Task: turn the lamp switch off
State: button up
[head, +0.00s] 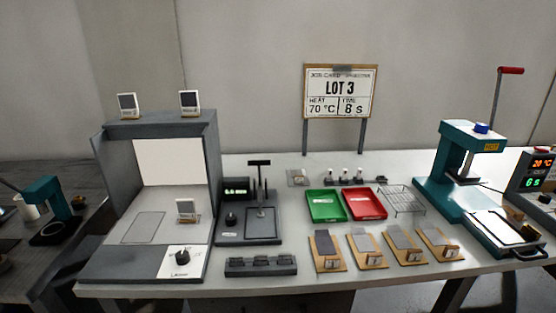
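A grey viewing booth (120,199) stands at the left of the table, with a bright white back panel (170,166). A black rotary knob (182,256) sits on a white plate (190,266) at the booth's front right; it looks like the lamp switch. The small lettering on the plate is too small to read, and the knob's setting cannot be made out. A small framed card (186,211) stands inside the booth. My gripper is not in view.
Two small framed cards (128,105) stand on the booth's top. A black holder (261,266) lies right of the knob. Behind it is a gauge with a lever (262,222). Trays (325,206), sample boards (327,252) and a teal press (455,165) fill the right.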

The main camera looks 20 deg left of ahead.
aim_at(182, 257)
jog(key=u, duration=1.55)
